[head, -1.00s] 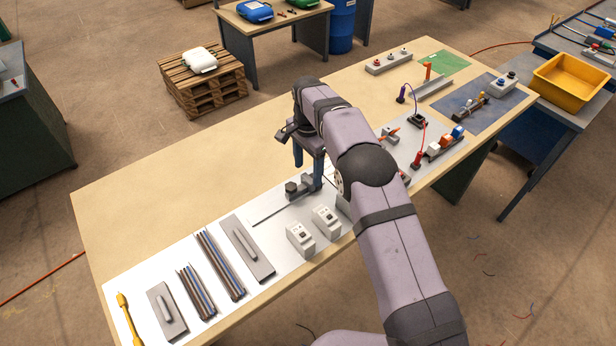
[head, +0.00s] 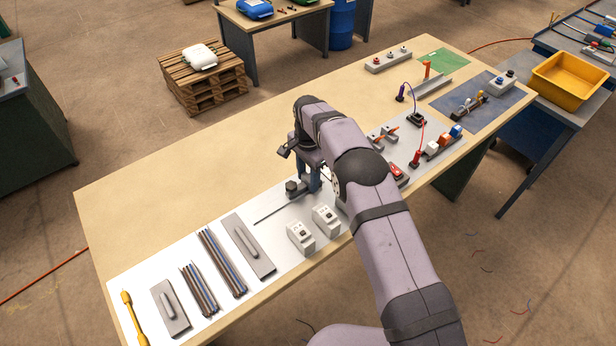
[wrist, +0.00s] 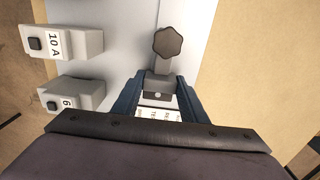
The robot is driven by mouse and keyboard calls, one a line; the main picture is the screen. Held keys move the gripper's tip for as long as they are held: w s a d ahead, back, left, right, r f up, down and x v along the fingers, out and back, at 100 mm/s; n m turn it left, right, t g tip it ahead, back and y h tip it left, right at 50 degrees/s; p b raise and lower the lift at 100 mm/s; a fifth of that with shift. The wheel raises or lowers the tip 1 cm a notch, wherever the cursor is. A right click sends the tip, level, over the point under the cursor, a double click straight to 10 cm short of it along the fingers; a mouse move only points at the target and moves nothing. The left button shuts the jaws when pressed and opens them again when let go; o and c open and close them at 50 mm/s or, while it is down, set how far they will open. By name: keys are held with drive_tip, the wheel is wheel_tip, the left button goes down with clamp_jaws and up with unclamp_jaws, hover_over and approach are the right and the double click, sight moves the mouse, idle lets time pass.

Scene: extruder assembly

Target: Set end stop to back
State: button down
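The end stop (wrist: 158,88) is a small grey block with a dark star knob (wrist: 168,42), in the wrist view's upper middle. In the head view its knob (head: 292,187) shows at the right end of a thin dark rail (head: 274,212) on the white sheet. My gripper (wrist: 159,80) is low over it, one blue finger on each side of the block, with no clear gap to either side. The knob lies just beyond the fingertips. A small printed label (wrist: 155,113) shows between the fingers. In the head view my gripper (head: 308,178) partly hides the block.
Two pale breaker modules (head: 300,237) (head: 326,220) stand close in front of the rail; in the wrist view they are at left (wrist: 62,40) (wrist: 70,95). Flat grey plates and wire bundles (head: 222,262) lie left. The bare table (head: 190,190) behind is clear.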

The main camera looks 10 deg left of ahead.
sight(277, 204)
drive_tip(key=s+a+b, duration=0.1)
drive_tip(key=s+a, duration=0.7)
drive_tip(key=shift+w, duration=0.1)
drive_tip(key=c, duration=1.1)
unclamp_jaws()
drive_tip(key=shift+r+b, duration=1.35)
drive_tip(key=shift+r, duration=2.35)
drive_tip(key=shift+d, duration=0.15)
